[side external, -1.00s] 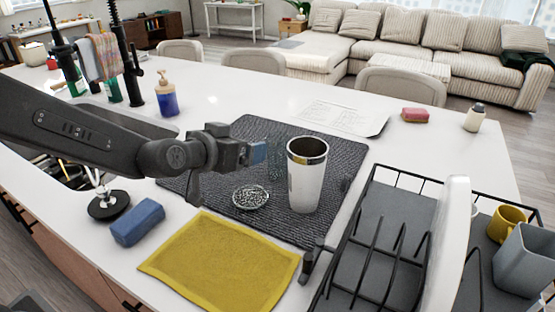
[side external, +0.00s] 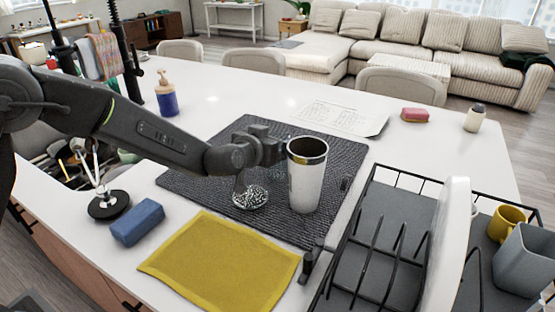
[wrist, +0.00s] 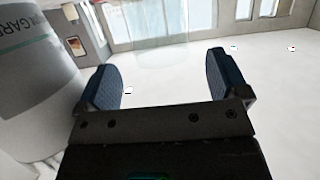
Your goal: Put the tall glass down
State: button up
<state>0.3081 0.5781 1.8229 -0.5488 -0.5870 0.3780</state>
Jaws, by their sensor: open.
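My gripper (side external: 268,147) is over the dark ribbed mat (side external: 205,182), just left of a white tumbler with a metal rim (side external: 306,182). In the wrist view its two blue fingers (wrist: 165,78) are spread apart with nothing gripped between them. A faint clear glass shape (wrist: 163,40) shows beyond and between the fingertips. In the side view, a clear glass with a patterned round base (side external: 251,198) stands on the mat below my gripper. My wrist hides its upper part. The tumbler also looms close at the left in the wrist view (wrist: 38,90).
A black dish rack (side external: 375,235) holding a white plate stands at the right. A yellow cloth (side external: 218,262) and a blue sponge (side external: 137,221) lie in front. A soap bottle (side external: 166,95) stands behind my arm. The counter behind the mat is mostly clear.

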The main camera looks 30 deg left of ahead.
aim_at(282, 133)
jog(key=x, duration=0.4)
jog(key=shift+a, duration=0.1)
jog(key=c, duration=1.5)
jog(key=shift+r, duration=0.55)
jog(key=s+a+r, duration=0.3)
jog(key=a+r, duration=0.6)
jog(key=a, duration=0.2)
jog(key=shift+a+r, duration=0.2)
jog(key=shift+r, duration=0.2)
